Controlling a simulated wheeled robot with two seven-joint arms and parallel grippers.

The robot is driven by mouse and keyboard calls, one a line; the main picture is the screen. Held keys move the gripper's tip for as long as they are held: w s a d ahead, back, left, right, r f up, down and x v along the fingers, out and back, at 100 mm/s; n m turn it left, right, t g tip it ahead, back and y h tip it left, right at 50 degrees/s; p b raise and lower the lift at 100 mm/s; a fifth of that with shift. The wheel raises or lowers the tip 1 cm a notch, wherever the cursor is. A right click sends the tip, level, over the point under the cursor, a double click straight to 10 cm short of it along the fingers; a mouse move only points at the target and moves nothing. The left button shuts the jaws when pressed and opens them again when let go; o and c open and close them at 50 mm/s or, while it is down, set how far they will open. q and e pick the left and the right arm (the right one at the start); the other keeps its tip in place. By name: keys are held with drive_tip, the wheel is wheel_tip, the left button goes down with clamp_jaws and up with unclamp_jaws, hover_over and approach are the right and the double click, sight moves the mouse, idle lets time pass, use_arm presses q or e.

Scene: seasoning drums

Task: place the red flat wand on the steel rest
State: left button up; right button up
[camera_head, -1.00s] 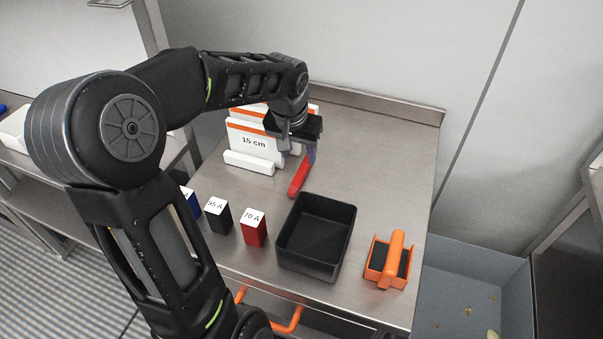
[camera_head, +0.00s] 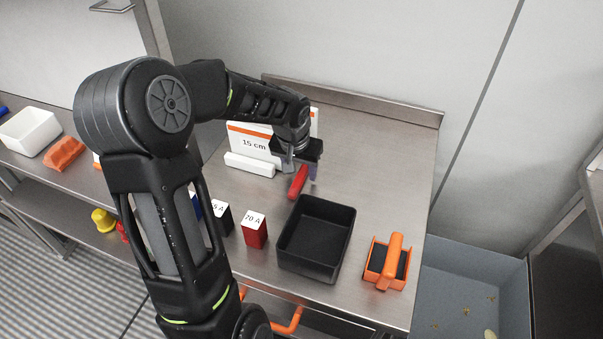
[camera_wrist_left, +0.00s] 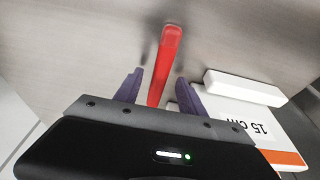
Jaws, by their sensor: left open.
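The red flat wand (camera_head: 298,181) lies on the steel table behind the black bin, partly hidden by my left gripper in the head view. In the left wrist view the wand (camera_wrist_left: 164,66) runs lengthwise between the two purple fingers. My left gripper (camera_wrist_left: 156,84) is open, with a gap on each side of the wand. In the head view the left gripper (camera_head: 301,172) is low over the wand's far end. I cannot make out a steel rest for certain. My right gripper is not in view.
A white "15 cm" sign (camera_head: 253,142) stands left of the gripper, with a white bar (camera_head: 249,165) before it. Black bin (camera_head: 317,238), red block (camera_head: 255,234) and orange-handled caddy (camera_head: 387,262) stand toward the front. The table's right rear is clear.

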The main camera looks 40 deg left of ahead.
use_arm(q)
drive_tip(key=shift+w+f, duration=0.15)
drive_tip(key=shift+f, duration=0.3)
drive_tip(key=shift+c, duration=0.6)
clamp_jaws()
